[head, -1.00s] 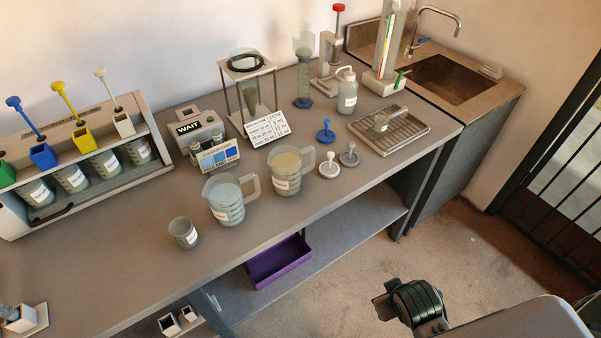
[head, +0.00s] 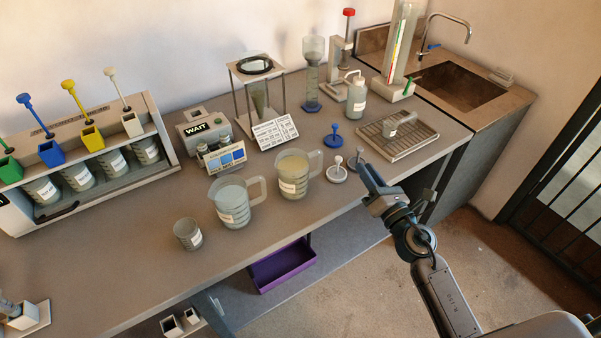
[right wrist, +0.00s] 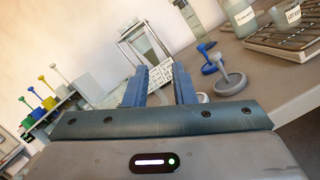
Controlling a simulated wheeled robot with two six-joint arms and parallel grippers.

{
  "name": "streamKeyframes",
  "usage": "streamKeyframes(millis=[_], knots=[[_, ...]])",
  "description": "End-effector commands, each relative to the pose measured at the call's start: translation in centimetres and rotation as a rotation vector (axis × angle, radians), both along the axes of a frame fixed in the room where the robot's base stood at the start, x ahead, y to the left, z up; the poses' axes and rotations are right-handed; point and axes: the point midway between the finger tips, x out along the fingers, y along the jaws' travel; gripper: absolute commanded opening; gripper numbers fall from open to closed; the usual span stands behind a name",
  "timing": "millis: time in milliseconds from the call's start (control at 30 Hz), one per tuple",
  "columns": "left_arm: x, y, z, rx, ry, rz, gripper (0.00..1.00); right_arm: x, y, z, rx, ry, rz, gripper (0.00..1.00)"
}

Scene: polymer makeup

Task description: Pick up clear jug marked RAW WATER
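Two clear jugs with handles stand upright on the bench in the head view. One jug (head: 231,203) holds pale bluish liquid; the other jug (head: 293,177), to its right, holds yellowish liquid. Both carry white labels too small to read, so I cannot tell which says RAW WATER. My right gripper (head: 370,183) is over the bench's front edge, right of both jugs and apart from them. In the right wrist view its blue fingers (right wrist: 160,78) are apart with nothing held between them. My left gripper is not in view.
White (head: 337,172) and grey stands (head: 357,161) lie between the yellowish jug and my right gripper. A small beaker (head: 188,234) stands left of the jugs. A sign card (head: 275,131) and drain tray (head: 397,138) are behind. The bench front before the jugs is clear.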

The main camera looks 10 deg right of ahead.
Motion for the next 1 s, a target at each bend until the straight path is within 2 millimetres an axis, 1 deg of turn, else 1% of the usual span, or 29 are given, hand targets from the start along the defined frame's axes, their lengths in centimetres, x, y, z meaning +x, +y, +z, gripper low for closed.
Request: streamKeyframes(millis=[33, 100, 200, 300, 367, 600, 767, 867, 1000], knots=[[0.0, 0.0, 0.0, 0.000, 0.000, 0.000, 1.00, 0.7, 0.9, -0.7, -0.138, -0.011, 0.055, 0.23], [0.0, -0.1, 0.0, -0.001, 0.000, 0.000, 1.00, 1.2, 2.0, -1.8, -0.304, -0.020, 0.124, 0.23], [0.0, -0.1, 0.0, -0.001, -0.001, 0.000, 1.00, 1.6, 2.9, -3.3, -0.471, -0.024, 0.197, 0.23], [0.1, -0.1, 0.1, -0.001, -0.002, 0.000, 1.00, 1.9, 3.3, -4.2, -0.555, -0.024, 0.236, 0.23], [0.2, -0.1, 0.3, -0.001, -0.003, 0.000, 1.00, 2.2, 3.6, -4.3, -0.575, -0.026, 0.245, 0.23], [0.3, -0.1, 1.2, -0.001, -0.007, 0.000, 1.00, 5.4, 5.6, -4.1, -0.575, -0.025, 0.247, 0.23], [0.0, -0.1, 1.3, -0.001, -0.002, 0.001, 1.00, 6.5, 6.3, -4.2, -0.575, -0.025, 0.248, 0.23], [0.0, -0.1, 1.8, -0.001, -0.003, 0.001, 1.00, 7.2, 6.7, -3.9, -0.574, -0.024, 0.247, 0.23], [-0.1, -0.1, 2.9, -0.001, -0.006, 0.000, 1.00, 9.2, 7.7, -3.2, -0.572, -0.025, 0.247, 0.23]])
